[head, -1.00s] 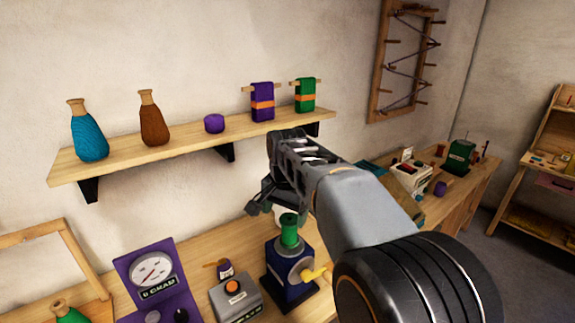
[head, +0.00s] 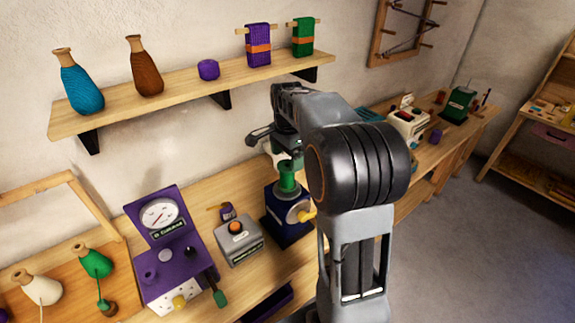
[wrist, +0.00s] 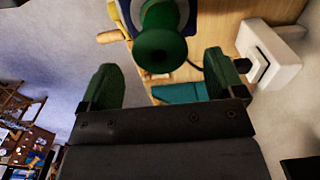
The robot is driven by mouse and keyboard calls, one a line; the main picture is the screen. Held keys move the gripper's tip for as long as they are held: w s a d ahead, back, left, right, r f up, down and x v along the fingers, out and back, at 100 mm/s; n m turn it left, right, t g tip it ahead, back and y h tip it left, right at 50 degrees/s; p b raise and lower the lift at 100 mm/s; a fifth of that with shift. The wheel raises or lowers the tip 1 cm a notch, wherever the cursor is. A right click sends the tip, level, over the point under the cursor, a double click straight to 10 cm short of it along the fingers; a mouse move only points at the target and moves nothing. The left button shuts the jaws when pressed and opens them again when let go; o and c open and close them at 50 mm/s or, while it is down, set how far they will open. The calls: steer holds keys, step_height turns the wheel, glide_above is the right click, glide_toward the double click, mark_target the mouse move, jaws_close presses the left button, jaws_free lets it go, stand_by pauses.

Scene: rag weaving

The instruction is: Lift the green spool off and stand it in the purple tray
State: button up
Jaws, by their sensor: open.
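The green spool (head: 287,180) stands upright on top of a dark blue winder (head: 289,222) with a yellow crank, on the bench. In the wrist view the spool (wrist: 162,45) shows end-on, centred between my fingertips and beyond them. My gripper (wrist: 160,62) is open, with a green-padded finger on each side and nothing held. In the head view my gripper (head: 272,146) is just above and behind the spool, partly hidden by my arm.
A grey box with an orange button (head: 237,238) and a purple dial scale (head: 165,245) stand left of the winder. A white machine (head: 408,122) stands farther right along the bench.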

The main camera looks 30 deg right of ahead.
mark_target(287, 166)
steer(key=shift+f, duration=2)
steer(key=c, duration=1.1)
